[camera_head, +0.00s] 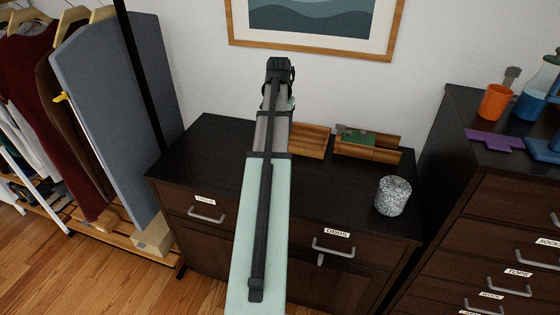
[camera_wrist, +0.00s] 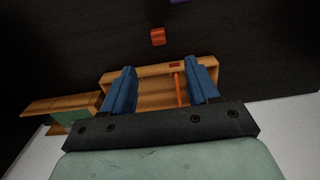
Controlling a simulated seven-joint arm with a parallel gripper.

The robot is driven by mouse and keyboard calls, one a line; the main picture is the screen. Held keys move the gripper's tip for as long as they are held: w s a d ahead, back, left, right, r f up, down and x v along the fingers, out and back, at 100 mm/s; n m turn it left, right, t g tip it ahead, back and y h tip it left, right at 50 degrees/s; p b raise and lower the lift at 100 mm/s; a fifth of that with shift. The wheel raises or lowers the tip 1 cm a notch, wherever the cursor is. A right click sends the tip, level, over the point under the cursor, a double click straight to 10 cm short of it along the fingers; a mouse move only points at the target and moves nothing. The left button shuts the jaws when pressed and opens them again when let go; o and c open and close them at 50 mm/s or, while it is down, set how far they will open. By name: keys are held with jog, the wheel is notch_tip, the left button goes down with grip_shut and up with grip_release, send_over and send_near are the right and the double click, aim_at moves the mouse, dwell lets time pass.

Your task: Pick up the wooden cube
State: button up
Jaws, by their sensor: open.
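A small orange-brown block (camera_wrist: 158,37), which looks like the wooden cube, lies on the dark dresser top in the wrist view, beyond the wooden tray. I cannot see it in the head view, where my arm covers part of the dresser. My gripper (camera_wrist: 164,68) is open, its two blue fingers apart over the wooden tray, with nothing held between them. The block is apart from the fingers, above them in the picture. In the head view my gripper (camera_head: 280,66) shows at the far end of my arm, against the wall, its fingers not clear.
The wooden tray (camera_wrist: 150,72) holds a thin orange stick (camera_wrist: 180,88). A second wooden tray (camera_head: 368,153) with a green item stands beside it. A speckled grey cylinder (camera_head: 393,195) stands at the dresser's right. A taller drawer unit (camera_head: 500,185) rises at right; the picture wall is behind.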

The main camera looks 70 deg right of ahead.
notch_tip(320, 180, down, 8)
jog(key=shift+f, duration=0.1)
jog(key=shift+s+d+f, duration=0.1)
jog(key=shift+s+f, duration=0.05)
jog(key=shift+f, duration=2.5)
grip_shut()
